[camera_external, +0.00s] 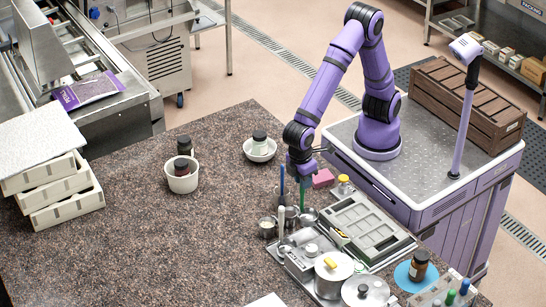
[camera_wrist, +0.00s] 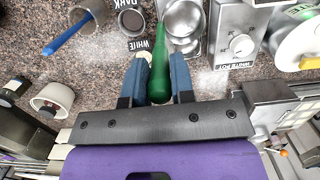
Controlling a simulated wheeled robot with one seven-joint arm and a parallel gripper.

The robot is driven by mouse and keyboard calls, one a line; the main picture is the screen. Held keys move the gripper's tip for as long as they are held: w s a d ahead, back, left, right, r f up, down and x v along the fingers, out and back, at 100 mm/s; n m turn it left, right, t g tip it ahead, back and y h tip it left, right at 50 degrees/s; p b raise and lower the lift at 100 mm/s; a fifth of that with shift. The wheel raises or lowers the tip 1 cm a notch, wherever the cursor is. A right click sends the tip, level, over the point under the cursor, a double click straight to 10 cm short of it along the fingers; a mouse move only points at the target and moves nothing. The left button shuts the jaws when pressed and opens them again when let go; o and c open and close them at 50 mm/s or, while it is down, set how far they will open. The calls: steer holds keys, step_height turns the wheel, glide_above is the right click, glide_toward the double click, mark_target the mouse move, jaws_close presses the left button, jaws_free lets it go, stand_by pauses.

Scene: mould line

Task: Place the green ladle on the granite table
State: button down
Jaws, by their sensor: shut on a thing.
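My gripper (camera_external: 302,176) points down over the right part of the granite table (camera_external: 215,235). In the wrist view its blue fingers (camera_wrist: 160,82) are shut on the green handle of the green ladle (camera_wrist: 159,62). The handle (camera_external: 303,193) stands roughly upright below my gripper in the external view. The ladle's lower end is by the steel cups near the tool tray; I cannot tell whether it is inside one. The speckled granite table also shows in the wrist view (camera_wrist: 105,62).
A blue-handled utensil (camera_external: 282,180) stands close left of the ladle. White bowls (camera_external: 183,182) (camera_external: 260,152) hold jars. The table's middle and front left are clear.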

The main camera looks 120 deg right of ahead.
mark_target(302, 196)
steer(key=shift+f, duration=4.1)
steer(key=c, duration=0.9)
jaws_free()
